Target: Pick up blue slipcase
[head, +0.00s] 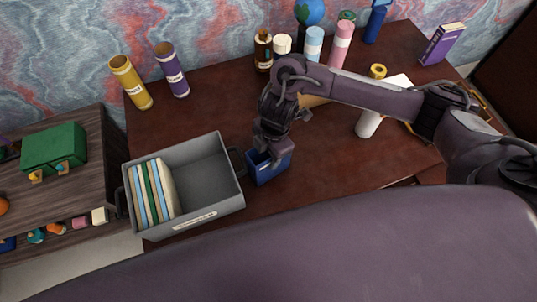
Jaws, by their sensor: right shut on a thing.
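The blue slipcase (268,169) is upright at the front of the dark desk, just right of the grey bin. My right gripper (268,158) reaches down onto it from above and is shut on its upper edge. The gripper hides part of the slipcase's top. I cannot tell whether its base touches the desk. My left gripper is not in the view.
A grey bin (212,172) with several thin books (152,192) stands close left of the slipcase. Bottles, a globe (309,12) and tubes line the back. A white cylinder (368,123) lies right. A wooden shelf unit (92,150) stands left.

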